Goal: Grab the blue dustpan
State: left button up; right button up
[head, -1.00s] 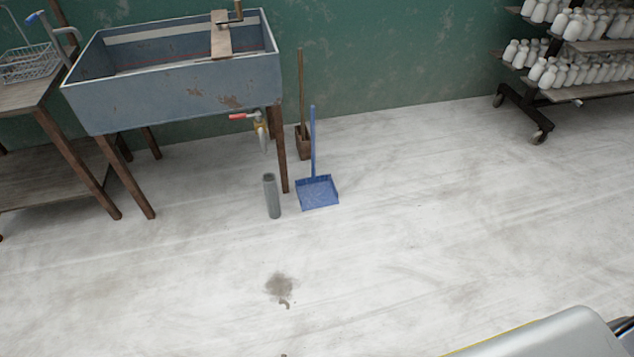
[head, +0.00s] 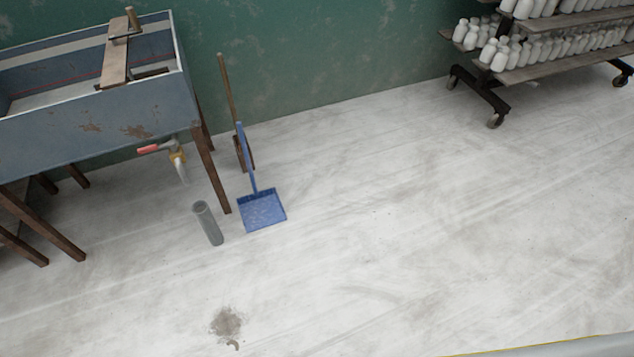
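The blue dustpan (head: 262,211) stands on the pale floor with its pan flat and its long blue handle rising up and slightly left. It is just right of the sink's front right leg. A brown wooden stick (head: 228,88) rises behind the dustpan's handle, and its lower end is partly hidden by that handle. Neither of my grippers shows in the head view. A grey edge at the bottom right looks like part of my own body.
A blue-grey sink (head: 90,125) on wooden legs stands left of the dustpan, with a red-handled tap (head: 176,158). A grey pipe (head: 208,223) stands near the pan. A dark spill (head: 226,322) lies in front. A wheeled rack (head: 560,57) holds white bottles. The floor right of the dustpan is clear.

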aim_at(264, 208)
jog(key=i+l+z, duration=0.35)
jog(key=i, duration=0.25)
jog(key=i+z, duration=0.35)
jog(key=i, duration=0.3)
jog(key=i+l+u, duration=0.1)
jog(key=i+u, duration=0.3)
jog(key=i+l+u, duration=0.3)
jog(key=i+u, duration=0.15)
jog(key=i, duration=0.15)
